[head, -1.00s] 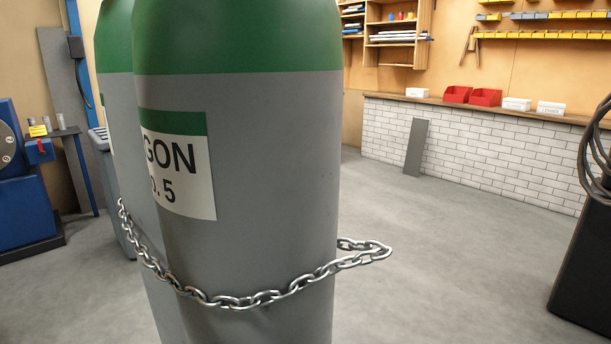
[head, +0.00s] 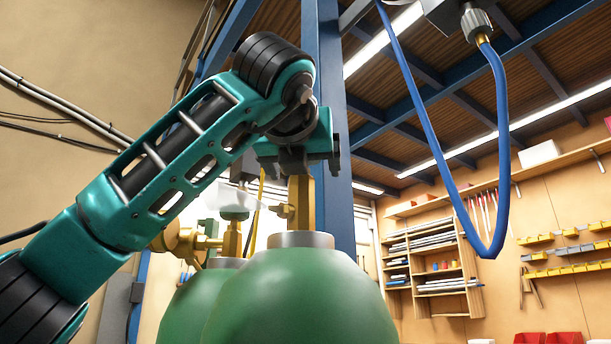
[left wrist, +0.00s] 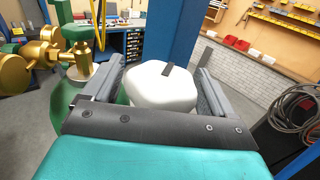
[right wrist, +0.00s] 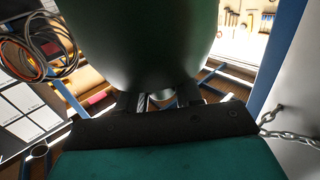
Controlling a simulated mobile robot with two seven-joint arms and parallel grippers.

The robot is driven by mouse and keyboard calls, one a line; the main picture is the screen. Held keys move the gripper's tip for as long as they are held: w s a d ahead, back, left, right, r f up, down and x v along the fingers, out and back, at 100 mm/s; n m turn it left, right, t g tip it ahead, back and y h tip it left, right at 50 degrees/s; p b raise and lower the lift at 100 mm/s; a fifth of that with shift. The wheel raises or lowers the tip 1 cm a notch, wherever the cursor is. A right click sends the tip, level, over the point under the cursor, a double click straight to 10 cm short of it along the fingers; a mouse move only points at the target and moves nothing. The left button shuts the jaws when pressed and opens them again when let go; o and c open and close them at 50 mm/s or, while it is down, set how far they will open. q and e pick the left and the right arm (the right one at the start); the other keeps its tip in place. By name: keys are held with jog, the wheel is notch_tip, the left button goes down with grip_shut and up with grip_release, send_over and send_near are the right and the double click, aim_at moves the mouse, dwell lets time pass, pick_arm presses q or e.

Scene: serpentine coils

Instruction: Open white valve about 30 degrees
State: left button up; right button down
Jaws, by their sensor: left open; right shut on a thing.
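The white valve knob (left wrist: 165,88), a rounded block with a dark mark on top, sits between the two fingers of my left gripper (left wrist: 153,84) in the left wrist view. The fingers stand apart on either side of it. In the head view my left gripper (head: 297,155) is over the brass stem (head: 302,203) of the front green cylinder (head: 300,300) and hides the knob. My right gripper (right wrist: 160,101) shows only in the right wrist view, shut on a pale metallic piece (right wrist: 161,96) under a large dark green rounded body (right wrist: 140,40).
A second green cylinder (head: 187,305) with brass fittings (head: 180,240) stands behind left. A blue post (head: 329,110) rises close behind my left gripper. A blue hose (head: 440,160) hangs at the right. A chain (right wrist: 290,137) shows beside my right gripper.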

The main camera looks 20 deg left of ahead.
pick_arm(q)
jog(key=s+d+b, duration=0.1)
jog(key=s+d, duration=0.1)
jog(key=s, duration=0.9)
jog(key=shift+s+b, duration=0.25)
jog(key=shift+b, duration=0.1)
pick_arm(e)
jog(key=shift+f, duration=0.75)
